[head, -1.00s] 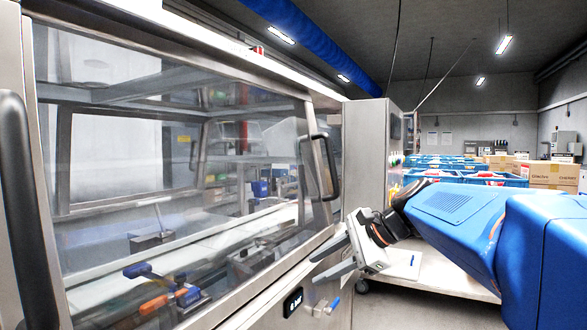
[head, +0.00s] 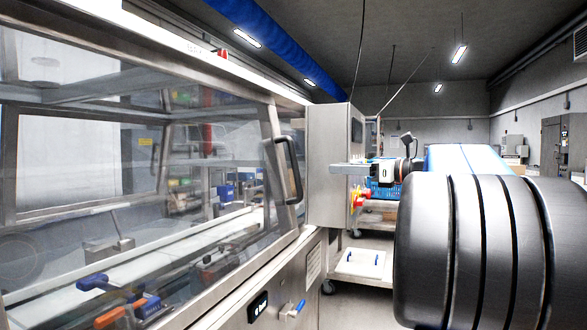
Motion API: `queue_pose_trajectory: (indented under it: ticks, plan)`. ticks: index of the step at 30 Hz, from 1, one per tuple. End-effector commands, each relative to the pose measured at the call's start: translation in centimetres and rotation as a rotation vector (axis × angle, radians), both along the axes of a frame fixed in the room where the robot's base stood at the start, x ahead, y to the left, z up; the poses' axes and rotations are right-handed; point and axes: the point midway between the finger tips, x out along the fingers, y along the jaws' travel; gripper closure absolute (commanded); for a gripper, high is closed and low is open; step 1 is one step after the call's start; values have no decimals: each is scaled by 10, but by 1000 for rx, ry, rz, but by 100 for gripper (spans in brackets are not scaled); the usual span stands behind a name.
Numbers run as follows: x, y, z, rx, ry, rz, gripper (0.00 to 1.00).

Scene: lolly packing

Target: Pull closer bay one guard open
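The bay guard (head: 135,175) is a large clear panel in a metal frame on the left, and it looks closed. Its dark bar handle (head: 288,170) stands upright near the panel's right edge. My gripper (head: 338,168) is to the right of the handle in the picture, pointing left and apart from it. It is seen edge-on in front of the grey cabinet, so the gap between its fingers is hidden. Nothing shows in it.
A grey cabinet (head: 322,150) with red and yellow controls stands beyond the guard. Blue and orange fittings (head: 120,300) lie behind the panel. A low white trolley (head: 360,265) stands on the floor at centre. My arm fills the right side.

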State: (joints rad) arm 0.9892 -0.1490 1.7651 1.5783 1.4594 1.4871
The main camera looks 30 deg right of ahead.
Motion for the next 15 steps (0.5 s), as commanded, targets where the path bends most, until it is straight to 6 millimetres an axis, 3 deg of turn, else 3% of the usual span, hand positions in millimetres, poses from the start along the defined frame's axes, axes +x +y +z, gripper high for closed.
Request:
queue_pose_trajectory:
  ticks: [15]
  plan:
    - [62, 32, -1, -1, 2, 3, 64]
